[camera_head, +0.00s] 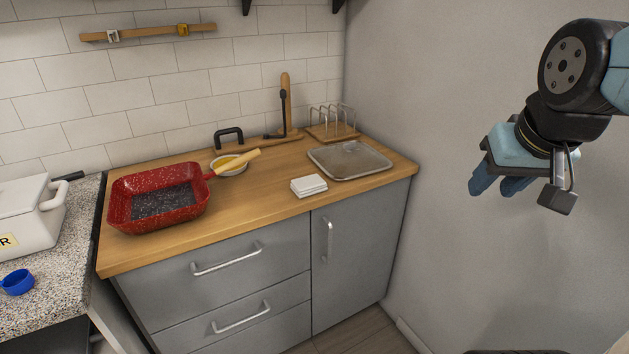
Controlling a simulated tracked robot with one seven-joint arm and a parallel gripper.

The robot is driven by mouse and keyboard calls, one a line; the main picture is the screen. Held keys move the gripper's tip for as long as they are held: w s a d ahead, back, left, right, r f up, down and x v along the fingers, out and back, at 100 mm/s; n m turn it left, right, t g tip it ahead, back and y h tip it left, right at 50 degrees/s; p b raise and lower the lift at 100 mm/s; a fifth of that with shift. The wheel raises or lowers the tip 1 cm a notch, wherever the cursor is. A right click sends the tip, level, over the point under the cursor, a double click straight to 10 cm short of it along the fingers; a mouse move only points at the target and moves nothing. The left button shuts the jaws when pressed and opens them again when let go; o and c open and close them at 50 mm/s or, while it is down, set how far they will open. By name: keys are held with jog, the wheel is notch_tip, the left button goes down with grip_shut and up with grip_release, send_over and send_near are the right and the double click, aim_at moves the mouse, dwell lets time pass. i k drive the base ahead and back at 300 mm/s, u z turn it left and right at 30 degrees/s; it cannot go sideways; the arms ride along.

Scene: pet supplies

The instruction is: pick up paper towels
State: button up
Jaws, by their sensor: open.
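A small stack of folded white paper towels (309,186) lies flat near the front edge of the wooden counter (255,207). Nothing rests on top of the stack. My gripper (494,187) hangs in the air at the right, in front of the grey wall. It is well apart from the counter and the towels. Its blue fingers point down, and it is open. I see nothing between the fingers.
A red speckled pan (125,205) stands left on the counter, near a small bowl (228,169) with a wooden-handled tool. A wire rack (332,125) stands farther back. Grey cabinets (355,262) are below.

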aim_at(305, 186)
jog(key=i, duration=0.9)
jog(key=u, duration=0.05)
